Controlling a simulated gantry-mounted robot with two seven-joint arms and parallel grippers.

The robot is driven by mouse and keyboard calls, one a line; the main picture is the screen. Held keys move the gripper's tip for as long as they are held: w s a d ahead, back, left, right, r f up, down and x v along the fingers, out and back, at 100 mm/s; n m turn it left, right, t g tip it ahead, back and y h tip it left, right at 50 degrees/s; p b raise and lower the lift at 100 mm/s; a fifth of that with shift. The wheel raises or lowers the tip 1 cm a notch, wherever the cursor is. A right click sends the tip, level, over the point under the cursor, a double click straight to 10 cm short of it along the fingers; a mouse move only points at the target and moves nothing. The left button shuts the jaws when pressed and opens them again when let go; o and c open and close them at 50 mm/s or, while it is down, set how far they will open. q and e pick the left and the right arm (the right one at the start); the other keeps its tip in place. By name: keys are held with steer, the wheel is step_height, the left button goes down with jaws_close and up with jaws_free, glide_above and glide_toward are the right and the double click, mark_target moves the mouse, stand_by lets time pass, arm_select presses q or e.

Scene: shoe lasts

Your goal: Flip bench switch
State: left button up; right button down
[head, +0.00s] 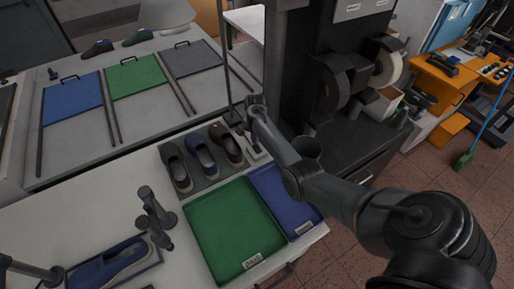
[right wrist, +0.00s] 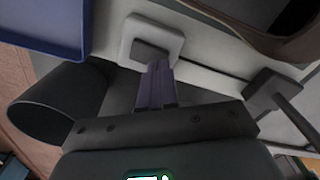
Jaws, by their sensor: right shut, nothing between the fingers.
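The bench switch (right wrist: 150,48) is a pale square housing with a dark rocker in the right wrist view. In the head view, my right arm reaches over the bench and its gripper (head: 251,137) points down beside the dark shoes, hiding most of the switch. In the right wrist view my right gripper (right wrist: 158,68) is shut and empty, its fingertips at the near edge of the rocker. I cannot tell whether they touch it. The rocker's setting is unclear.
Several shoes stand on a grey mat (head: 194,183) left of my right gripper. A green tray (head: 235,230) and a blue tray (head: 285,200) lie in front. A thin pole stands close behind the gripper. A dark machine (head: 345,95) stands to the right.

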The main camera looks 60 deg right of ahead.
steer(key=shift+f+b, duration=0.65)
steer(key=shift+f, duration=0.45)
stand_by(0.4)
steer(key=shift+r, duration=0.1)
step_height(320, 180, up, 7)
steer(key=p, duration=0.7)
steer(key=shift+p, duration=0.4)
steer(key=shift+s, duration=0.1)
